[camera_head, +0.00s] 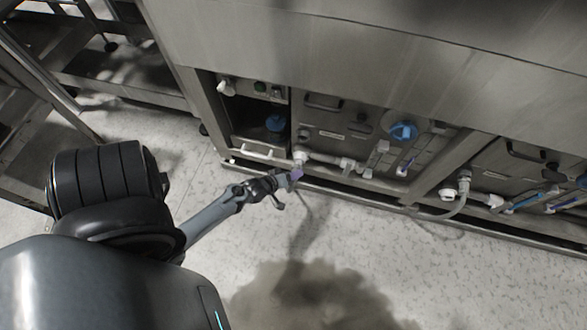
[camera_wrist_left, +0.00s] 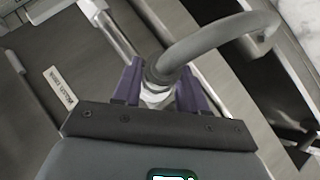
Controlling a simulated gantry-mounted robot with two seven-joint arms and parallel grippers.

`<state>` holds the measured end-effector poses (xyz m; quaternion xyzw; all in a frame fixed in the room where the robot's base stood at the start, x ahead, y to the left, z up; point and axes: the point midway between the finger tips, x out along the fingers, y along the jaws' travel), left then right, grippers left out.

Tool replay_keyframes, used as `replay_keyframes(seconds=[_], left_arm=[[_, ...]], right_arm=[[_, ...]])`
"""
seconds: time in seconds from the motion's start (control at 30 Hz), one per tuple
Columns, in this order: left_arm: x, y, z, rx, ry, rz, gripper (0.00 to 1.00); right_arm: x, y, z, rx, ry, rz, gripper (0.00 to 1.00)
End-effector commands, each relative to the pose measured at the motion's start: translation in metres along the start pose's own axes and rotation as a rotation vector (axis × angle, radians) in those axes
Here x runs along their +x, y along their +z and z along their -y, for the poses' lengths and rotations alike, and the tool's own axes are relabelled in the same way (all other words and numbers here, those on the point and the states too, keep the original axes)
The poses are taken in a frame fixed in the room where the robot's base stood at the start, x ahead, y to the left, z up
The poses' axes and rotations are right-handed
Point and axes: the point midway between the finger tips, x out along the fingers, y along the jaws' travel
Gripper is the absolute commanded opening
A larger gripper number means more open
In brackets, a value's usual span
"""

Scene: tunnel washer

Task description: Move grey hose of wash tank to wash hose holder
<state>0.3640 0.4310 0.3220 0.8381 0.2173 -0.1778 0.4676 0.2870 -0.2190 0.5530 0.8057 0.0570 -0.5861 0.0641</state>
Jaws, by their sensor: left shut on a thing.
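The grey hose (camera_wrist_left: 215,38) arcs from between the fingers of my left gripper (camera_wrist_left: 158,92) toward the upper right in the left wrist view. The purple fingers are shut on the hose's end, around its pale collar. In the head view my left gripper (camera_head: 296,174) is at the washer's lower edge, just below a white pipe fitting (camera_head: 300,157). I cannot tell whether the hose end touches that fitting. The wash hose holder cannot be made out with certainty in either view. My right gripper is in neither view.
The steel washer (camera_head: 370,45) fills the back, with a low rail (camera_head: 350,188) along its base. A blue round valve (camera_head: 403,131) sits on its recessed panel. Another grey hose (camera_head: 455,208) hangs at the right.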

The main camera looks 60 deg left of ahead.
Motion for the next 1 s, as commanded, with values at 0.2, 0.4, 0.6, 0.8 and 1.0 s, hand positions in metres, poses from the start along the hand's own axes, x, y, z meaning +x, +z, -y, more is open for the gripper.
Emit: replay_keyframes(seconds=[0.2,0.4,0.6,0.8,1.0], left_arm=[[-0.005,0.004,-0.001,0.001,0.000,-0.001,0.00],[-0.009,0.008,-0.001,0.000,0.000,-0.001,0.00],[-0.014,0.012,-0.001,0.000,0.000,-0.001,0.00],[-0.018,0.016,-0.001,0.000,0.000,-0.001,0.00],[-0.022,0.021,-0.001,0.001,0.001,-0.001,0.00]], right_arm=[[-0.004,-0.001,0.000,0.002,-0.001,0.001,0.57],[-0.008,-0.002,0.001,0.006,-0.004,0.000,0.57],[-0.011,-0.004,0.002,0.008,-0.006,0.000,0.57],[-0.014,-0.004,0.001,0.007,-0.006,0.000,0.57],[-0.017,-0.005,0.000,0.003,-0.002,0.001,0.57]])
